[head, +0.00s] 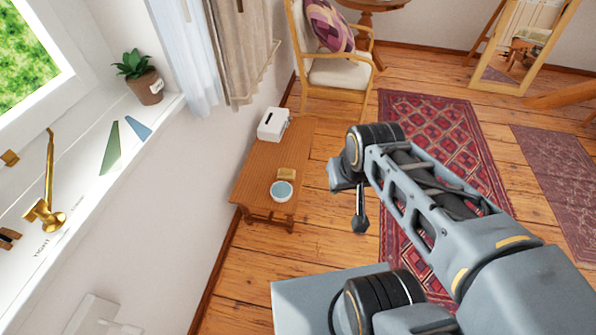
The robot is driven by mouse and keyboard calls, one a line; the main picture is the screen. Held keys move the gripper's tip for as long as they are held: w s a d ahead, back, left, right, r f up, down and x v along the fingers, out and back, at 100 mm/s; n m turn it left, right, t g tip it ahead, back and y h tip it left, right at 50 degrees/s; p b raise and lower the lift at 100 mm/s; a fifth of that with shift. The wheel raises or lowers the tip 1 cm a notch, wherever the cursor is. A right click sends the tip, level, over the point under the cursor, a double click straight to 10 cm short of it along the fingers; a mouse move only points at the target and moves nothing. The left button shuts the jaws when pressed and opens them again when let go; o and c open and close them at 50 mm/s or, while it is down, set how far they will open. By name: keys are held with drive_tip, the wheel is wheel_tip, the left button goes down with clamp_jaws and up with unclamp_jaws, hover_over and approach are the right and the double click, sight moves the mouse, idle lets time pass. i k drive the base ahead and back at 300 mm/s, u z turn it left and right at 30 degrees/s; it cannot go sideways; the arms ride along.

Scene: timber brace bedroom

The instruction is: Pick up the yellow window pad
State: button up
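A small yellow block-like pad (286,174) lies on the low wooden table (255,170) below the window wall. It sits just behind a round white bowl with a pale blue inside (281,191). My gripper (360,223) hangs to the right of the table, apart from the pad, pointing down over the floor. Its fingers are small and dark, and I cannot tell whether they are open or shut. I see nothing held in it.
A white toaster-like box (273,124) stands at the table's far end. The windowsill (88,185) at left holds a potted plant (146,85), flat green and blue pieces and a brass handle (45,212). An armchair (335,70) stands behind the table.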

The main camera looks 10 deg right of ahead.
sight(283, 174)
drive_tip(key=z, duration=0.9)
drive_tip(key=i, duration=2.05)
drive_tip(key=u, duration=3)
